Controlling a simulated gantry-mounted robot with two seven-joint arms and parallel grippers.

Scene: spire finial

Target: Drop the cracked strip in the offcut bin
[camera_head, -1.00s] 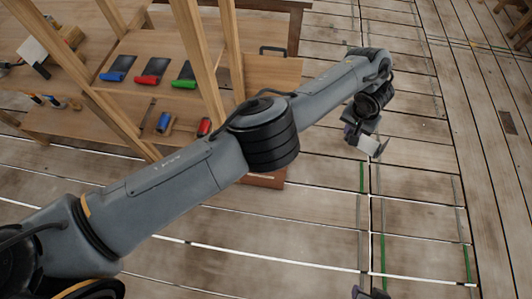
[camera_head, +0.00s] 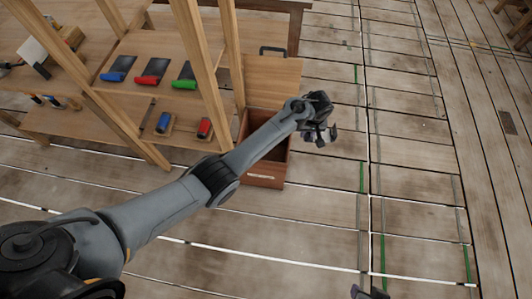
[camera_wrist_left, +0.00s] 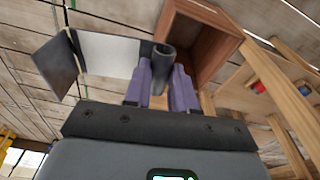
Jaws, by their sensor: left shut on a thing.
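My left gripper (camera_head: 322,134) is just right of the open reddish-brown wooden bin (camera_head: 266,181) in the head view. In the left wrist view its purple fingers (camera_wrist_left: 162,88) are shut on the grey strip (camera_wrist_left: 108,54), near its rolled end. The strip extends left from the fingers, with a bent dark flap at its far end. I cannot make out a crack. The bin (camera_wrist_left: 209,16) also shows in the wrist view, just beyond and right of the strip. My forearm hides part of the bin in the head view. Only the tips of my right gripper (camera_head: 369,292) show at the bottom edge.
A wooden shelf unit (camera_head: 60,125) stands left of the bin, its posts close to my arm. It carries blue (camera_head: 113,76), red (camera_head: 147,79) and green (camera_head: 183,83) rolls with dark sheets. A wooden panel with a black handle (camera_head: 275,80) stands behind the bin. Plank floor is clear rightward.

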